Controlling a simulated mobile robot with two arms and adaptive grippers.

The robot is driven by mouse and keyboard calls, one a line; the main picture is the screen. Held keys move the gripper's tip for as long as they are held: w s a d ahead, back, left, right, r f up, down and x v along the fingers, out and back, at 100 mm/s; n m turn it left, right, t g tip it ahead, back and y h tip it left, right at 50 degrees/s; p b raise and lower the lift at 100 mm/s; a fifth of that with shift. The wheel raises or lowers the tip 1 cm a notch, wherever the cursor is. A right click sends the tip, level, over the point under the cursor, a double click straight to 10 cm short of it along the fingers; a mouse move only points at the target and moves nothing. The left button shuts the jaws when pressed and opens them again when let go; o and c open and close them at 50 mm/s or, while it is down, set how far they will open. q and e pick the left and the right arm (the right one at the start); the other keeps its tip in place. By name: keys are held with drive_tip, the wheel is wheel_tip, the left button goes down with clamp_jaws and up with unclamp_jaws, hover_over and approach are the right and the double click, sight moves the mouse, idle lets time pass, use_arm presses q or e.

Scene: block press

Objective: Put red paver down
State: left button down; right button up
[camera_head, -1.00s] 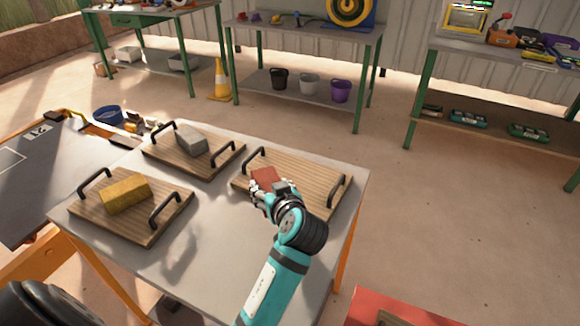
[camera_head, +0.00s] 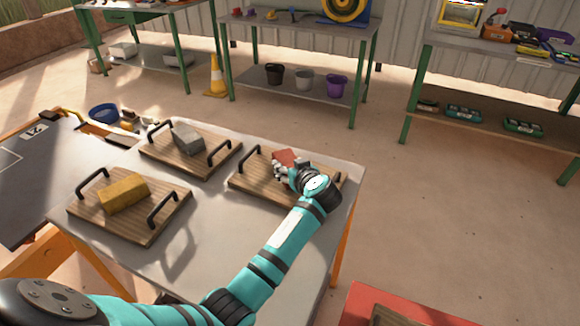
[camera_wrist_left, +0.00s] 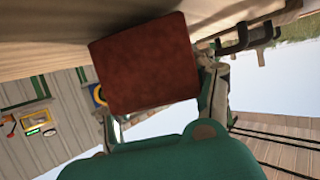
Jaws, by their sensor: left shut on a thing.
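The red paver (camera_head: 284,157) is a brick-red block over the back middle of the right-hand wooden tray (camera_head: 246,183) on the table. My left gripper (camera_head: 286,169) is shut on it, with fingers on its sides. In the left wrist view the paver (camera_wrist_left: 146,64) fills the upper middle, with the left gripper (camera_wrist_left: 164,98) around it. I cannot tell whether the paver touches the tray. My arm hides the tray's right part. My right gripper is not in view.
A tray with a yellow block (camera_head: 124,194) stands at the table's left. A tray with a grey block (camera_head: 187,138) stands at the back. Black handles, one at the right-hand tray's left end (camera_head: 251,161), rise from the trays. Bare grey tabletop (camera_head: 170,245) lies in front.

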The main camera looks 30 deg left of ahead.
use_arm(q)
drive_tip(key=shift+f, duration=0.1)
drive_tip(key=shift+c, duration=1.9)
unclamp_jaws()
drive_tip(key=shift+f, duration=0.15)
drive_tip(key=shift+s+d, duration=0.15)
drive_tip(key=p+v, duration=0.4)
drive_tip(key=v, duration=0.6)
drive_tip(key=shift+s+d+r+p, duration=0.15)
drive_tip(key=shift+d+r+p, duration=0.05)
drive_tip(key=shift+r+p, duration=0.1)
drive_tip(key=shift+s+d+r, duration=0.1)
drive_tip(key=shift+s+d, duration=0.25)
